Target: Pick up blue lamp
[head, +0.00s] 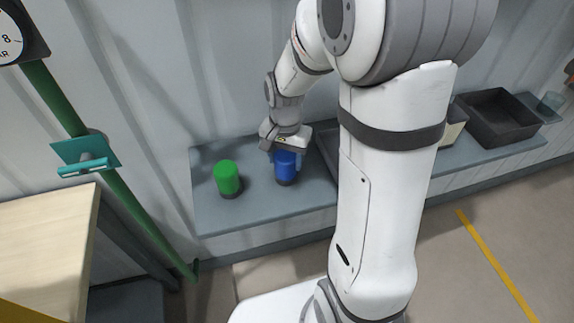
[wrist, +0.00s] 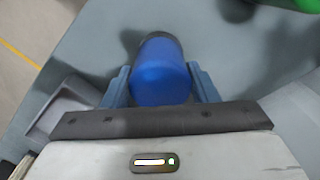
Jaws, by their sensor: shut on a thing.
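The blue lamp (head: 287,168) is a blue cylinder with a dark base, upright on the grey shelf (head: 245,213). In the wrist view the blue lamp (wrist: 160,72) sits between the two blue-grey fingers. My gripper (head: 286,158) comes down over the lamp from above and is shut on it. In the wrist view my gripper (wrist: 160,88) has one finger on each side of the lamp. I cannot tell whether the base is lifted off the shelf.
A green lamp (head: 227,178) stands to the left on the same shelf. A black bin (head: 497,117) is at the far right. A green pipe (head: 118,190) with a teal valve handle (head: 84,165) and a wooden table (head: 45,240) are at the left.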

